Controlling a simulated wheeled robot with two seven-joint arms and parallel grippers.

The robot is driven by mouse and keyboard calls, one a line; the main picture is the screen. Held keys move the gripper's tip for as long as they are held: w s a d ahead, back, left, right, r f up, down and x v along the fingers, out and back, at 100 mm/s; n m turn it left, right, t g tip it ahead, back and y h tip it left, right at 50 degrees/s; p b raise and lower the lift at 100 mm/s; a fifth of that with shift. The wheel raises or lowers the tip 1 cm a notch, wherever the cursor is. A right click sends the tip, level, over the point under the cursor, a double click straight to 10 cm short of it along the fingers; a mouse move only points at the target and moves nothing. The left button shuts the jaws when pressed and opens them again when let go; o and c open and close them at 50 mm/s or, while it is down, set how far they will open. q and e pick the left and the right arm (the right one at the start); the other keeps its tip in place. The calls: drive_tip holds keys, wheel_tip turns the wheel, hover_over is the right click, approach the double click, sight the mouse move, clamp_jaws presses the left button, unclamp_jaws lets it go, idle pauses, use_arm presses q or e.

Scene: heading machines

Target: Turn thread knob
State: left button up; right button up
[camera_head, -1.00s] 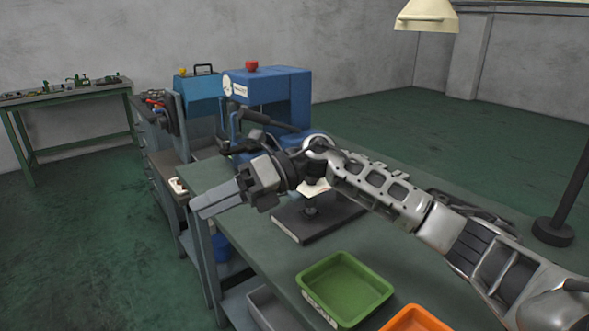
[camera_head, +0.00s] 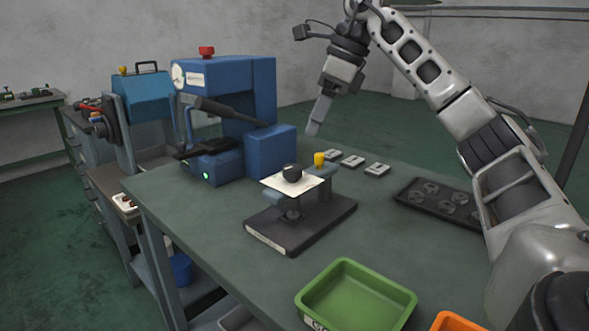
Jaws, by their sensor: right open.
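A small fixture with a dark base (camera_head: 330,217) stands on the green bench. It carries a pale plate (camera_head: 312,186) with a round black knob (camera_head: 292,173) on top and a yellow cap (camera_head: 319,159) beside it. I cannot tell for sure which knob is the thread knob. A blue machine (camera_head: 249,80) behind it to the left has a red knob (camera_head: 206,51) on top and a dark lever. My right gripper (camera_head: 316,128) points down above and behind the fixture, apart from it, open and empty, with its fingers seen edge-on. My left gripper is out of view.
A green bin (camera_head: 398,300) and an orange bin (camera_head: 455,322) sit at the bench's front. A dark tray with round parts (camera_head: 438,203) lies at right, and small grey blocks (camera_head: 351,161) lie behind the fixture. The bench top (camera_head: 200,220) is clear at the front left.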

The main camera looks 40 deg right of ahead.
sight(293, 167)
drive_tip(key=b+x, duration=0.1)
drive_tip(key=x, duration=0.9)
drive_tip(key=c, duration=1)
